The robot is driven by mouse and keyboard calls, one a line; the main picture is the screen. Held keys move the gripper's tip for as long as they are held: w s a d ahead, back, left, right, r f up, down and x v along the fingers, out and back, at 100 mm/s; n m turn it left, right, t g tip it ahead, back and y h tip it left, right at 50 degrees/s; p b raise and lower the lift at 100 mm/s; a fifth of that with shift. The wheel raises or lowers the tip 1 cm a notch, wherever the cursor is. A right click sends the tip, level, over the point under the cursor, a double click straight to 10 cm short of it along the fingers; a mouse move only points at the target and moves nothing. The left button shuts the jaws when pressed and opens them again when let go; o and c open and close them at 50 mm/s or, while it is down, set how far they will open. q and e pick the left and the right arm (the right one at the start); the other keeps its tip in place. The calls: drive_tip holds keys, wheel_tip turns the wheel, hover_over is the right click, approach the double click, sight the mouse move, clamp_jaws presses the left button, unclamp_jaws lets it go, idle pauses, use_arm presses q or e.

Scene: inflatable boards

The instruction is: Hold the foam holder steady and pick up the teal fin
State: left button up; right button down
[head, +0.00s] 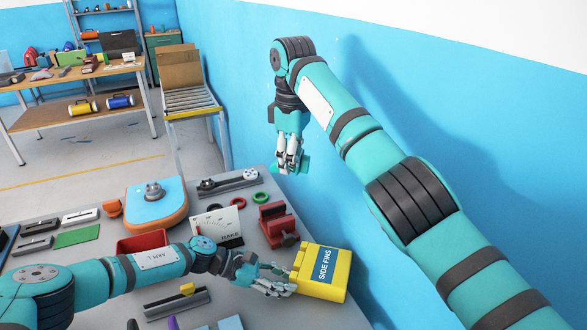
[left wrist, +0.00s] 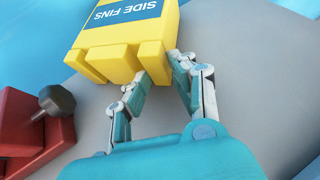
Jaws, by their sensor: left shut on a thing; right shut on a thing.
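The yellow foam holder (head: 325,262), labelled "SIDE FINS", sits at the right end of the grey bench. My left gripper (head: 288,278) is shut on its near left side. The left wrist view shows the fingers (left wrist: 163,78) closed around a tab of the holder (left wrist: 105,52). My right gripper (head: 290,163) is raised well above the bench, close to the blue wall, and is shut on the teal fin (head: 304,166). The fin is small here and partly hidden by the fingers.
A red vise (head: 276,226) stands just behind the holder. The blue wall (head: 400,110) is close on the right.

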use_arm(q)
drive_tip(key=shift+a+f, duration=0.15)
drive_tip(key=shift+f, duration=0.1)
drive_tip(key=o, duration=0.9)
use_arm(e)
drive_tip(key=shift+w+f, duration=0.1)
use_arm(q)
drive_tip(key=shift+o, duration=0.2)
drive_tip(key=shift+r, duration=0.15)
drive_tip(key=shift+r, duration=0.1)
